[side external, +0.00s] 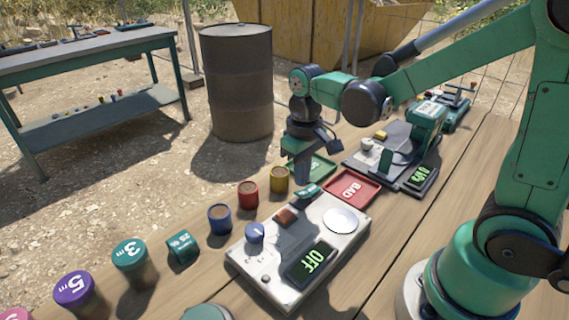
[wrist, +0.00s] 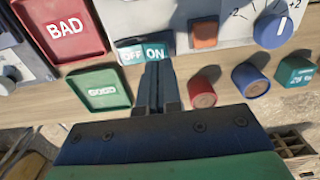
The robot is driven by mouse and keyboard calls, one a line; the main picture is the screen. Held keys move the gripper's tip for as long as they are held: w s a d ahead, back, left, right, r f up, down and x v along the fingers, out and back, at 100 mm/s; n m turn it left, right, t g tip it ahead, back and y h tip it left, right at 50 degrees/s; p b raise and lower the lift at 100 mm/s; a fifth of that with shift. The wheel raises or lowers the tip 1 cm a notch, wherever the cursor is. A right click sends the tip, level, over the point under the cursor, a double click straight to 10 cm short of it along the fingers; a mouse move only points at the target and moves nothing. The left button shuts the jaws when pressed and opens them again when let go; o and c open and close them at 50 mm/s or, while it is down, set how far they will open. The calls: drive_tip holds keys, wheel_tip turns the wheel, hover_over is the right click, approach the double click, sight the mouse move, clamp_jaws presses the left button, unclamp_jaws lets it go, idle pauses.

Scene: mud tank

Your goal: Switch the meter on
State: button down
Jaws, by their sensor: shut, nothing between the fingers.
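The meter (side external: 318,233) is a pale box on the wooden bench, with a blue knob, a brown-orange square, a white disc and a dark display (side external: 311,263) reading OFF in green. Its teal rocker switch (side external: 307,192) sits at the far edge. In the wrist view the switch (wrist: 144,53) shows OFF on the left half and ON on the right half. My gripper (side external: 302,181) is shut and empty, pointing down at the switch. In the wrist view the shut fingertips (wrist: 157,66) overlap the lower edge of the ON half. I cannot tell whether they touch it.
A red BAD tray (side external: 352,188) and a green GOOD tray (wrist: 100,91) lie beside the meter. Red (side external: 248,194), yellow (side external: 279,179) and blue (side external: 220,219) cups stand near it. Another device (side external: 400,150) sits further back. A barrel (side external: 238,80) stands beyond the bench.

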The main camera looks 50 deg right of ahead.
sight(301, 193)
drive_tip(key=shift+f, duration=1.45)
idle(0.7)
drive_tip(key=shift+r, duration=3.55)
drive_tip(key=s+t, duration=0.1)
drive_tip(key=t, duration=0.1)
drive_tip(key=s+a+r+t, duration=0.1)
drive_tip(key=t, duration=0.1)
drive_tip(key=s+t, duration=0.1)
drive_tip(key=t, duration=0.2)
drive_tip(key=shift+s+a+r, duration=0.2)
drive_tip(key=shift+r, duration=0.2)
